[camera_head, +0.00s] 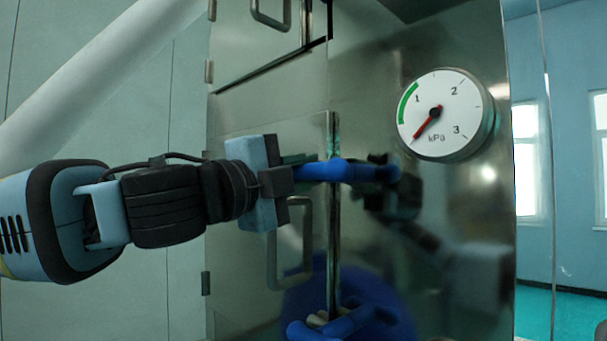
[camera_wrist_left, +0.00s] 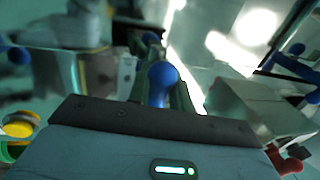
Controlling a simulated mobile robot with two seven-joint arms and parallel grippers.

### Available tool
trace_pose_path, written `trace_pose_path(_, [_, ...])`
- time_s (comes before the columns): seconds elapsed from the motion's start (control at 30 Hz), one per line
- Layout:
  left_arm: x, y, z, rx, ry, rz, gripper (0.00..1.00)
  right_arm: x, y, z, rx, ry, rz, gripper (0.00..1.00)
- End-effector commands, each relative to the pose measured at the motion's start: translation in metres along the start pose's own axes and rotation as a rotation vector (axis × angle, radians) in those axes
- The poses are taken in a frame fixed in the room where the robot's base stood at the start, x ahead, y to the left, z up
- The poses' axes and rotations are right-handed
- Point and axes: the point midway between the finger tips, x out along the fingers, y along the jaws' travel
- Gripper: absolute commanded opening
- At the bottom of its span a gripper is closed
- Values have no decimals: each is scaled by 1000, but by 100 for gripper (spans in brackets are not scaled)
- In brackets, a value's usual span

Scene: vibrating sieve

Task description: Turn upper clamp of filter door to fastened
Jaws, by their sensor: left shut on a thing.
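The filter door (camera_head: 232,290) is a steel panel with a grey bar handle (camera_head: 273,262). The blue upper clamp (camera_head: 338,170) sits at the door's right edge and lies about level, across the vertical seam. My left gripper (camera_head: 292,174) comes in from the left and is shut on the left end of this clamp; its fingers partly hide that end. In the left wrist view the clamp's round blue end (camera_wrist_left: 161,76) is between the jaws. A second blue clamp (camera_head: 345,325) shows lower on the same seam. My right gripper is not in view.
A round kPa gauge (camera_head: 444,113) with a red needle is on the steel front, up and right of the clamp. Another panel with a handle (camera_head: 270,14) is above the door. The shiny steel right of the seam mirrors my arm. Windows (camera_head: 526,160) are far right.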

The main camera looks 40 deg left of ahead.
Motion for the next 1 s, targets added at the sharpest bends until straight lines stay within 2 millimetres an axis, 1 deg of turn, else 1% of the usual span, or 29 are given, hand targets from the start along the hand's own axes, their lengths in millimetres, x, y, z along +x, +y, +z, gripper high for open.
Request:
trace_pose_path(0.27, [0,1,0,-5,0,3,0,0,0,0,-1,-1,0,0])
trace_pose_path(0.3, [0,1,0,-5,0,3,22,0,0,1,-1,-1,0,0])
trace_pose_path(0.43, [0,1,0,-4,0,2,39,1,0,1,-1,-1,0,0])
trace_pose_path(0.47, [0,1,0,-4,0,2,40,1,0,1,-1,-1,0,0])
trace_pose_path(0.77, [-1,0,0,-3,0,1,40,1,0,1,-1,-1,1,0])
trace_pose_path(0.87, [-7,-1,0,-4,0,-1,40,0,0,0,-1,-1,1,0])
trace_pose_path(1.0, [-22,-2,0,-5,1,-3,40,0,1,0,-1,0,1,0])
